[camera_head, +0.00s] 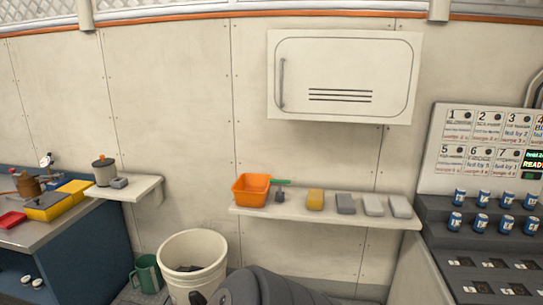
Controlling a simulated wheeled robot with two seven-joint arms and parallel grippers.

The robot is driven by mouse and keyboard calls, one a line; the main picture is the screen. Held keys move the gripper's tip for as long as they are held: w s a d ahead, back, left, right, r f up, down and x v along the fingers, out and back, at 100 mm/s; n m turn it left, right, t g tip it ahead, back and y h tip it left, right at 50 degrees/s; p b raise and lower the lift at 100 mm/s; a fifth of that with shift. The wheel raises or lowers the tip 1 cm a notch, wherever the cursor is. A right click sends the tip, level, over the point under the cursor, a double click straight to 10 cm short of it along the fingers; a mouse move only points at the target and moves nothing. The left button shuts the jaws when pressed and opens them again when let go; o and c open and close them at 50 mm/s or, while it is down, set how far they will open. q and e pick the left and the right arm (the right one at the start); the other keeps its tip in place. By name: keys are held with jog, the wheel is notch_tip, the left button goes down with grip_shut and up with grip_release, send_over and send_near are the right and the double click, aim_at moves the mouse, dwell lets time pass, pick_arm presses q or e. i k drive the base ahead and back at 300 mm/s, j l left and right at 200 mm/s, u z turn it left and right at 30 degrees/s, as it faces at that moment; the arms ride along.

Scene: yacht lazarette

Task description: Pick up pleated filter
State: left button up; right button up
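I cannot make out a clearly pleated filter in the head view. Dark grey rounded parts of my own arm show at the bottom centre. Neither gripper's fingers are in view.
The middle wall shelf (300,213) holds an orange bin (250,189), a yellow block (315,199) and grey blocks (346,203). A white bucket (192,250) and green jug (148,272) stand below. A cluttered blue bench (85,245) is left; blue cans (459,196) stand right.

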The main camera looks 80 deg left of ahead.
aim_at(105, 171)
jog(key=u, duration=3.85)
jog(key=z, duration=0.3)
